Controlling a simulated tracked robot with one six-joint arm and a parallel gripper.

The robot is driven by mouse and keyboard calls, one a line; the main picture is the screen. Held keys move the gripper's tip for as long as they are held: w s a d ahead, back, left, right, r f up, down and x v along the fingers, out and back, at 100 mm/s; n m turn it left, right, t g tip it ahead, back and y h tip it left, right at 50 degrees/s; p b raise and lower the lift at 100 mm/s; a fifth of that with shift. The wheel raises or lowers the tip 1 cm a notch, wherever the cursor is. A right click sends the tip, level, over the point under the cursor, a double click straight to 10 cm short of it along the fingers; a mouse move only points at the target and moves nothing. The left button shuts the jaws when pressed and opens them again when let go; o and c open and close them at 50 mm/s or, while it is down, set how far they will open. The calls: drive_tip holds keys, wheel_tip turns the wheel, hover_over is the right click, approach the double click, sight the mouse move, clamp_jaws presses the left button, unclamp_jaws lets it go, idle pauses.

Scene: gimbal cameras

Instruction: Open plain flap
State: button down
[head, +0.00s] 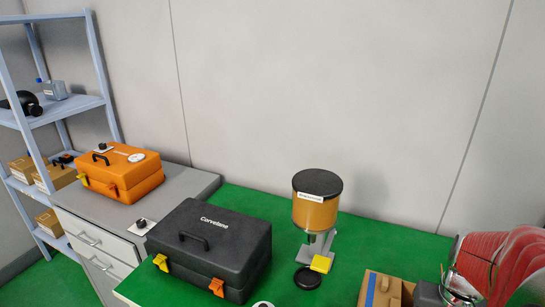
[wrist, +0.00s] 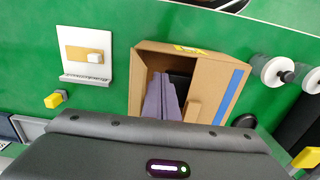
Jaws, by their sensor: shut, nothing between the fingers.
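A brown cardboard box (head: 373,291) stands on the green tabletop near the bottom edge of the head view, partly cut off. It is in the upper middle of the wrist view (wrist: 236,62). A flap with a blue strip (wrist: 229,95) covers its right half there and lies shut, with a small tan block (wrist: 193,111) at its inner edge. The left half shows a dark gap. My gripper (wrist: 160,76) is shut and empty, its purple-grey fingers over this gap. They hide part of it, so I cannot clearly make out the plain flap or whether the fingers touch it.
A white board with a tan panel (wrist: 76,53) lies left of the box, and white knobs (wrist: 272,73) stand right. Farther off are a black case (head: 212,240), an orange case (head: 120,170), an amber canister (head: 316,205) and a black disc (head: 307,278).

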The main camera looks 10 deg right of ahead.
drive_tip(key=shift+s+d, duration=0.7)
drive_tip(key=shift+d, duration=0.3)
drive_tip(key=shift+s+d, duration=0.65)
drive_tip(key=shift+d, duration=0.3)
drive_tip(key=shift+w+a, duration=0.1)
drive_tip(key=shift+a, duration=0.05)
drive_tip(key=shift+w+a, duration=0.75)
drive_tip(key=shift+a, duration=0.35)
drive_tip(key=shift+r, duration=6)
